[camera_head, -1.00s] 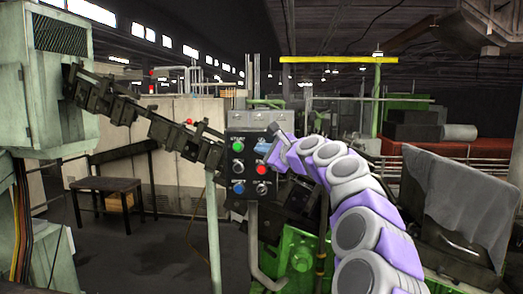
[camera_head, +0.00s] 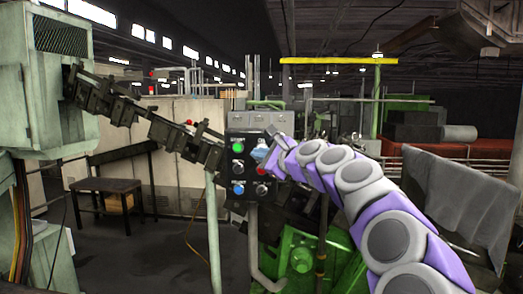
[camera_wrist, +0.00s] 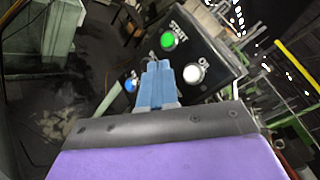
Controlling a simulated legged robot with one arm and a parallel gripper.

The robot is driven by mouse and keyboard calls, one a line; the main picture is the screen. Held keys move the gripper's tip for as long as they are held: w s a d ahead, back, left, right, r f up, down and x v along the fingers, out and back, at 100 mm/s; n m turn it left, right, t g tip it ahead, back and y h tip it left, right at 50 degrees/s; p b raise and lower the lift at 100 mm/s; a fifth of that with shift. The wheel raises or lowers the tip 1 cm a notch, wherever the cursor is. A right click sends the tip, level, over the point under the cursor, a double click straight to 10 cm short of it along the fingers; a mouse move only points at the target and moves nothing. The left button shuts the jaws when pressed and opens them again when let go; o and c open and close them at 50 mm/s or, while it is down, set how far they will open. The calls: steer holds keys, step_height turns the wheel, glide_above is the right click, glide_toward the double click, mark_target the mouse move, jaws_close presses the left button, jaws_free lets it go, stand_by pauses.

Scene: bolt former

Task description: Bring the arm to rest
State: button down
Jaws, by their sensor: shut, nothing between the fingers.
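My gripper (camera_head: 259,153) is shut and empty, with its light blue fingers in front of the right side of a dark control panel (camera_head: 250,143). In the wrist view the fingers (camera_wrist: 157,85) lie together, pointing at the panel. A red button (camera_head: 262,171) shows just below the fingers. The wrist view shows the green button (camera_wrist: 168,41) under the word START and a white button (camera_wrist: 193,74). I cannot tell whether the fingers touch the panel.
A dark chain-like conveyor (camera_head: 145,120) slopes from a pale machine cabinet (camera_head: 60,90) down to the panel. Green machinery (camera_head: 300,255) stands below my arm. A grey cloth (camera_head: 465,200) hangs at the right. A small table (camera_head: 105,188) stands at the left, with open floor before it.

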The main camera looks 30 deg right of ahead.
steer(key=shift+w, duration=0.1)
stand_by(0.7)
steer(key=s+a+f+n+g+y, duration=0.2)
steer(key=s+a+f+n+g, duration=0.15)
steer(key=a, duration=0.55)
steer(key=s+a+f+n+g+y, duration=0.1)
steer(key=s+a+f+n+g, duration=0.1)
steer(key=s+a+f+n, duration=0.45)
steer(key=s+a+f+n+g+h, duration=0.1)
steer(key=s+a+f+n+g, duration=0.4)
steer(key=s+a+f, duration=0.4)
steer(key=s+d+f+n+g+h, duration=0.2)
steer(key=s+f+n+g, duration=0.1)
steer(key=s+f, duration=0.55)
steer(key=s+d+f+n+g+h, duration=0.25)
steer(key=s+f, duration=0.25)
steer(key=s, duration=0.6)
steer(key=s+d+f+n+g+h, duration=0.1)
steer(key=s+f+n+g, duration=0.2)
steer(key=s+f, duration=0.55)
step_height(320, 180, down, 19)
steer(key=b, duration=2.1)
steer(key=shift+s, duration=0.35)
steer(key=c, duration=1.8)
jaws_free()
steer(key=shift+c, duration=0.2)
